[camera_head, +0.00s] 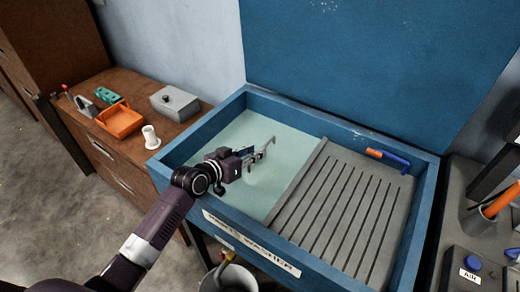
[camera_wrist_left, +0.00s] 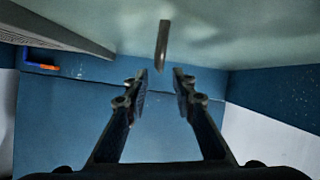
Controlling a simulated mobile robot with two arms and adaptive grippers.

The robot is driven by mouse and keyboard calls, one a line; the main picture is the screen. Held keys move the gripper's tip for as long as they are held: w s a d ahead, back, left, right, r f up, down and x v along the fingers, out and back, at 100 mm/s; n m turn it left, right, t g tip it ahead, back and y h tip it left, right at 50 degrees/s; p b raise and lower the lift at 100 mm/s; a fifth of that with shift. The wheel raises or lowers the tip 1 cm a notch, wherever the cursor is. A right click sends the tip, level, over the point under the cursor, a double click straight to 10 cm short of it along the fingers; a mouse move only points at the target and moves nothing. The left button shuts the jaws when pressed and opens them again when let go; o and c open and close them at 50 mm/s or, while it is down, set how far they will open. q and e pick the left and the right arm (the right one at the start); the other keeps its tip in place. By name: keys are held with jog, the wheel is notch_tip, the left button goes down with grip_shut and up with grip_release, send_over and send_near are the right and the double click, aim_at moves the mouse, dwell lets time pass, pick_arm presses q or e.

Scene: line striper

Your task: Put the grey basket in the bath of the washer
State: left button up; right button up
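The washer's bath (camera_head: 235,140) is the left part of the blue washer and holds pale green liquid. A thin grey hooked bar (camera_head: 270,145) sticks up from the liquid. It also shows in the left wrist view (camera_wrist_left: 163,45), just beyond the fingertips. It may be the grey basket's handle, but no basket body shows. My left gripper (camera_head: 262,153) is over the bath, close to this bar. In the left wrist view its two fingers (camera_wrist_left: 160,82) stand apart with nothing between them. My right gripper is in neither view.
A slotted drain board (camera_head: 340,205) fills the washer's right side, with a blue and orange tool (camera_head: 388,157) on it. The blue lid (camera_head: 370,60) stands raised behind. A cabinet at left carries an orange tray (camera_head: 120,121), a grey box (camera_head: 175,103) and a white spool (camera_head: 151,138).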

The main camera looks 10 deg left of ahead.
pick_arm(q)
jog(key=shift+v, duration=1.25)
